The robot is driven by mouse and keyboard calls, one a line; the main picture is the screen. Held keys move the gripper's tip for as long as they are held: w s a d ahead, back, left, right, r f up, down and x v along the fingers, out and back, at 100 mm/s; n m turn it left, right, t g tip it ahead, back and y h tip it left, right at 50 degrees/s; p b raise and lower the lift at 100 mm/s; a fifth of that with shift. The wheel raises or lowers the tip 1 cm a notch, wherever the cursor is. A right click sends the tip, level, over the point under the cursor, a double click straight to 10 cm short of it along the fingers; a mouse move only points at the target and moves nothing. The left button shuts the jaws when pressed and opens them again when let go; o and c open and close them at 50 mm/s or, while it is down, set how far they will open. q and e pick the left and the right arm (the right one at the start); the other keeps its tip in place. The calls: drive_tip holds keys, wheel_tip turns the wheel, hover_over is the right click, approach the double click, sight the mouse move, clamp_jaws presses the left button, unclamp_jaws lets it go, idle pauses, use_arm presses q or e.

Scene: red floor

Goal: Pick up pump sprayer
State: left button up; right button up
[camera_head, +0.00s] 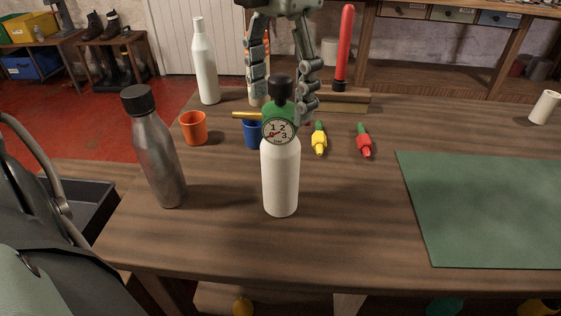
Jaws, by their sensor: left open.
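The pump sprayer (280,178) stands upright on the wooden table, near the middle of the view. It has a white body, a green top with a round gauge, and a black knob. A yellow rod at the left of its top looks like its nozzle. My left gripper (281,97) points down from above, open. In the picture its two fingers lie on either side of the black knob. The knob hides part of the space between them, and I cannot tell whether either finger touches the sprayer. My right gripper is not in view.
A grey metal bottle (160,160) stands left, with an orange cup (193,128) and a white bottle (204,65) behind. A blue cup (252,134) is partly hidden by the sprayer. Yellow (319,142) and red (364,143) tools lie right of it. A green mat (485,205) lies bare at right.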

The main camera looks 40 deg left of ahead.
use_arm(q)
drive_tip(key=shift+f, duration=0.45)
clamp_jaws()
